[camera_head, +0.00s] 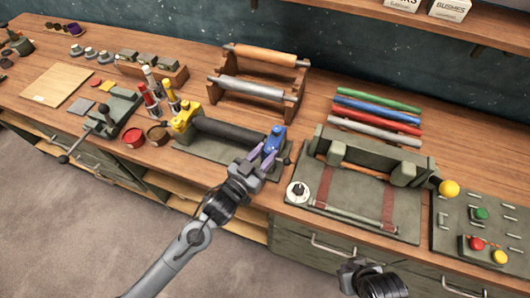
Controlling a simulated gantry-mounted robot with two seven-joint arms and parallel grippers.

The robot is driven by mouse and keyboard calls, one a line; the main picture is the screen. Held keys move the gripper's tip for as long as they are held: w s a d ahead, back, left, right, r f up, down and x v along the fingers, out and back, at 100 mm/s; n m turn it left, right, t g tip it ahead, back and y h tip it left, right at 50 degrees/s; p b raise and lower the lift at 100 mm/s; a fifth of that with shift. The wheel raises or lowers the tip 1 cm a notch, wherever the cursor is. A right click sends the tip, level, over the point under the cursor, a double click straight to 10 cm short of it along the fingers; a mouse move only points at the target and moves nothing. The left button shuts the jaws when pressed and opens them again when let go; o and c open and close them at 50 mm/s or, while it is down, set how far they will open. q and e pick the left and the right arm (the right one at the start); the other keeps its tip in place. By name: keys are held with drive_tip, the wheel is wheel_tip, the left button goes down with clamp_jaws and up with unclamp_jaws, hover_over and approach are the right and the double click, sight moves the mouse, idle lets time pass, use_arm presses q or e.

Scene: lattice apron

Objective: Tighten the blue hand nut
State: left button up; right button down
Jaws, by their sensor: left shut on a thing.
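The blue hand nut (273,138) sits at the right end of a dark roller (228,133) on a grey-green base plate. A yellow fitting (185,119) stands at the roller's left end. My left gripper (268,152) reaches in from the lower left and is shut on the blue hand nut, its fingers covering part of it. The nut's thread is hidden. My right gripper (372,281) is at the bottom edge, in front of the bench and away from the nut; its fingertips do not show clearly.
Right of the nut is a green fixture (370,155) with a white dial (298,190). A wooden rack (215,108) with rollers stands behind. Coloured rods (375,108) lie at the back.

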idle(0.3)
use_arm(q)
drive_tip(key=o, duration=1)
drive_tip(key=shift+o, duration=0.2)
drive_tip(key=v, duration=1)
drive_tip(key=shift+s+a, duration=0.3)
